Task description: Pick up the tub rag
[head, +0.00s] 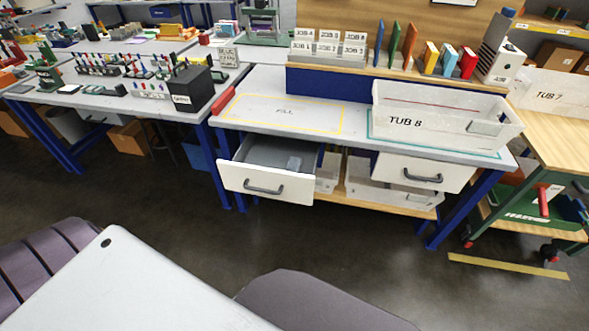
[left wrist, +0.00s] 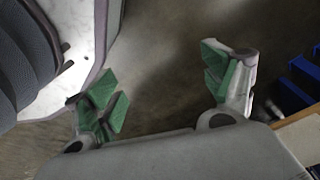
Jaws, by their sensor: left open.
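A white tub marked TUB 8 (head: 400,100) stands at the right of the middle bench. A small grey patch (head: 485,127) shows at its right front; I cannot tell whether this is the tub rag or part of the tub. My left gripper (left wrist: 165,90), with green finger pads, is open and empty above the floor in the left wrist view. Neither gripper shows in the head view.
The bench top (head: 360,135) has a bare yellow-outlined area left of the tub. A black box (head: 190,90) stands on the left bench. A wooden-topped cart (head: 553,125) with TUB 7 is at the right. The floor (head: 350,240) before the bench is clear.

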